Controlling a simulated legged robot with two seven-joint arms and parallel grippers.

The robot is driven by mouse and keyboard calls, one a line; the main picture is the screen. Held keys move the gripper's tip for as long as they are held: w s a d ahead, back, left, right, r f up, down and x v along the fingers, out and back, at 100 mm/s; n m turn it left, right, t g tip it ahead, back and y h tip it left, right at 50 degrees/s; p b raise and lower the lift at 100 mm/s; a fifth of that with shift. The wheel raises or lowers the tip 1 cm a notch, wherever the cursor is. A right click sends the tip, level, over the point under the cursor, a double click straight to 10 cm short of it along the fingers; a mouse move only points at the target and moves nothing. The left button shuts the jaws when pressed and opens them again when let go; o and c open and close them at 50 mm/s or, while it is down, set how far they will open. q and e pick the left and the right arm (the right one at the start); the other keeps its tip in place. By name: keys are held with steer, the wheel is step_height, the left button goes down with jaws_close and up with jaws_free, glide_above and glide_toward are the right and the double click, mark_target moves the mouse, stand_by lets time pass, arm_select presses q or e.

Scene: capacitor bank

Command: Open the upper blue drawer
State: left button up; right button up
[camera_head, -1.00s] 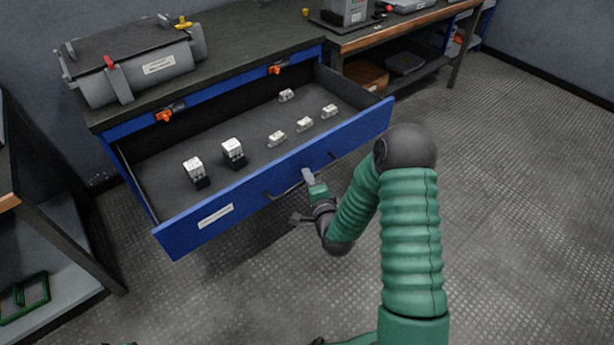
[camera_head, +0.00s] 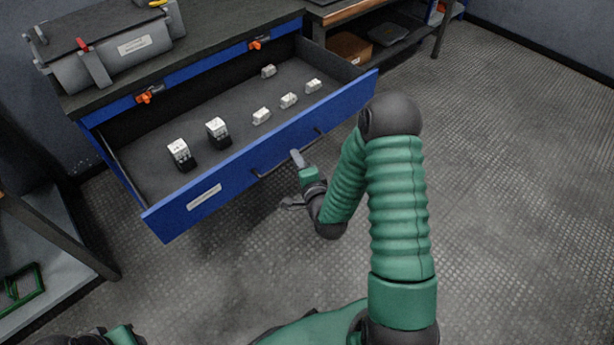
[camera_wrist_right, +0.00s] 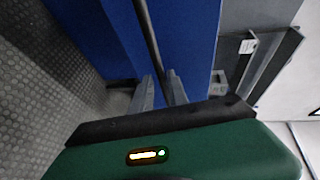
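The upper blue drawer (camera_head: 250,165) stands far out of the dark-topped cabinet in the head view. Its tray holds several small white-topped pieces. A dark bar handle (camera_head: 272,170) runs along its front; it also shows in the wrist view (camera_wrist_right: 147,35). My right gripper (camera_head: 298,158) is at the middle of the handle. In the wrist view its two grey fingers (camera_wrist_right: 160,88) lie close on both sides of the bar and look shut on it; the exact contact is hard to see. My left gripper (camera_head: 95,338) is cut off at the lower left corner, fingers unclear.
A grey cylindrical device (camera_head: 110,50) lies on the cabinet top (camera_head: 230,25). Two orange latches (camera_head: 148,95) sit on the blue edge above the drawer. A shelf unit (camera_head: 40,240) stands at the left. The floor (camera_head: 510,200) on the right is clear.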

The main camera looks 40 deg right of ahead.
steer(key=p+v, duration=0.9)
steer(key=v, duration=0.5)
steer(key=shift+p, duration=0.4)
steer(key=shift+a+f, duration=0.1)
